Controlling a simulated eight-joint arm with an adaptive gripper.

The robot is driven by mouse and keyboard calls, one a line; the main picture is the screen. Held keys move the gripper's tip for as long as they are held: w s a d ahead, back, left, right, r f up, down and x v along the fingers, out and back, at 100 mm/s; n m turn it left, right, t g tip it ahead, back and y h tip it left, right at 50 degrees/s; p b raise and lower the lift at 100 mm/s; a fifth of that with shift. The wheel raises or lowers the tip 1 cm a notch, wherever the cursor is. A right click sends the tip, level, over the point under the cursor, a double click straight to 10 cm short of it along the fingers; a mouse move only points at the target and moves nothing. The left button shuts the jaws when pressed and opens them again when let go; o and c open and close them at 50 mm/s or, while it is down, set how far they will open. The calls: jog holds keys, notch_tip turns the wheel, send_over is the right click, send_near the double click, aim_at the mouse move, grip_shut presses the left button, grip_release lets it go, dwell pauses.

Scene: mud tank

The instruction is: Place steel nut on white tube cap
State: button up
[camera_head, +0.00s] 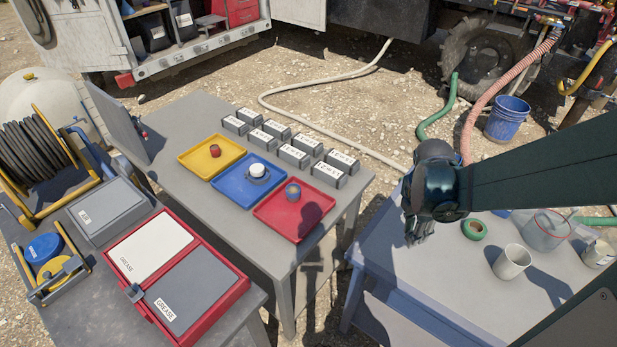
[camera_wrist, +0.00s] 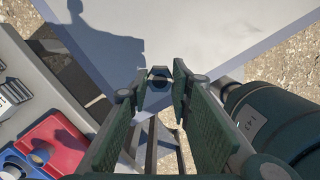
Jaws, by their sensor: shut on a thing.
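My gripper (camera_head: 418,236) hangs over the left edge of the right-hand table. In the wrist view its two green fingers (camera_wrist: 159,78) close on a small grey, hexagonal-looking piece, the steel nut (camera_wrist: 158,73), at their tips. The nut cannot be made out in the head view. A white cap-like piece (camera_head: 258,169), which looks like the white tube cap, sits in the blue tray (camera_head: 232,187) on the middle table, with a greyish part around its base. My gripper is well to the right of it and apart from it.
The yellow tray (camera_head: 194,160) holds a red-brown piece. The red tray (camera_head: 275,222) holds a blue-and-tan round piece. Several labelled grey blocks (camera_head: 293,155) stand behind the trays. A green tape roll (camera_head: 474,229) and a cup (camera_head: 511,262) stand right of my gripper. A gap separates the tables.

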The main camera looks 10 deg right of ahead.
jog(key=shift+w, duration=0.15)
jog(key=w+a+r+p, duration=0.1)
jog(key=w+a+r, duration=0.15)
jog(key=w, duration=0.55)
jog(key=w+a+r+p, duration=0.1)
jog(key=w+a, duration=0.3)
jog(key=w, duration=0.3)
jog(key=r+p, duration=0.2)
jog(key=p, duration=0.3)
send_over(256, 168)
jog(key=shift+f+n, duration=0.1)
jog(key=shift+n, duration=0.3)
jog(key=shift+f, duration=0.1)
jog(key=shift+f, duration=3)
